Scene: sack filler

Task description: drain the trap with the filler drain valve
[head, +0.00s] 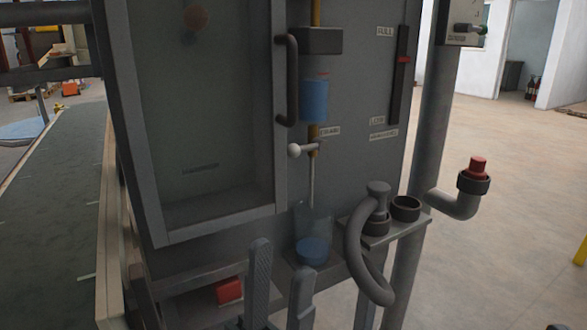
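The drain valve (310,148) sits on the grey cabinet front under the blue trap bowl (314,100), beside a label reading DRAIN. Its lever points left, level, and ends in a white ball knob (294,151). A thin tube (311,185) runs down from the valve towards a clear cup (313,230) with blue liquid in its lower part. The trap bowl looks blue nearly throughout. My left gripper (281,256) is at the bottom of the head view, fingers pointing up and apart, empty, below the valve and in front of the cup's left side. My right gripper does not show.
A dark door handle (286,80) stands just left of the trap. A bracket (385,232) with a curved hose (358,255) juts out at right of the cup. A red-capped elbow pipe (474,180) sticks out farther right. A conveyor belt (55,200) lies at left.

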